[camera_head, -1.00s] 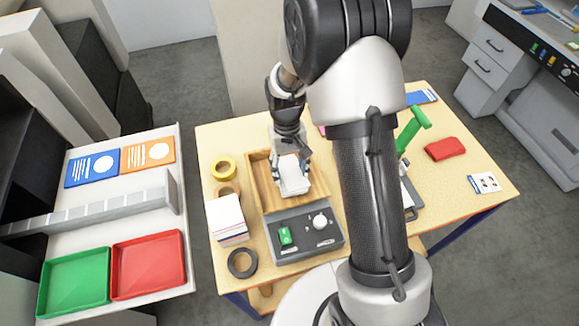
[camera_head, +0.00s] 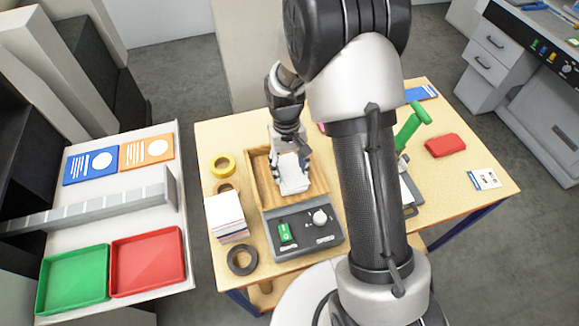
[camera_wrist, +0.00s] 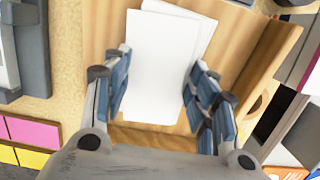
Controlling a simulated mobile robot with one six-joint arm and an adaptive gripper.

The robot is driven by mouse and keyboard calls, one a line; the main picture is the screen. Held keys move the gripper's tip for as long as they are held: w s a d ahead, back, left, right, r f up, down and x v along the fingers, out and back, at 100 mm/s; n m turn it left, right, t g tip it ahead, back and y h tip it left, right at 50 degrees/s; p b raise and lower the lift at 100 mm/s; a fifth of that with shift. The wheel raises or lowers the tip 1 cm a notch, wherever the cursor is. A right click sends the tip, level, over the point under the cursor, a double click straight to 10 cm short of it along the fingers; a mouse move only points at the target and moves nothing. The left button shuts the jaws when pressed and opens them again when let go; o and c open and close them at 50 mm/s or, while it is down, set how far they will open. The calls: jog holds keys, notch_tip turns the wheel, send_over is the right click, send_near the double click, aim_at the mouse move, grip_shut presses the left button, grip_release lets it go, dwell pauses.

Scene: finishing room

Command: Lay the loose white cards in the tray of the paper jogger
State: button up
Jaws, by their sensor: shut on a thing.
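The loose white cards (camera_head: 293,176) are a small, slightly uneven stack over the wooden tray of the paper jogger (camera_head: 264,184). The jogger has a grey front panel with a green switch and a white knob (camera_head: 320,217). My gripper (camera_head: 291,160) is above the tray, shut on the white cards. In the wrist view the cards (camera_wrist: 160,65) lie between the blue finger pads of my gripper (camera_wrist: 155,88), with the wooden tray floor (camera_wrist: 105,38) around them. I cannot tell whether the cards touch the tray floor.
A green-handled tool (camera_head: 412,127) and a red pouch (camera_head: 445,145) are on the right. Green and red trays (camera_head: 147,262) lie on the left bench.

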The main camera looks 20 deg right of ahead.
jog(key=o, duration=1.2)
jog(key=r, duration=0.4)
jog(key=w+r, duration=0.1)
jog(key=r, duration=0.7)
jog(key=shift+w, duration=0.4)
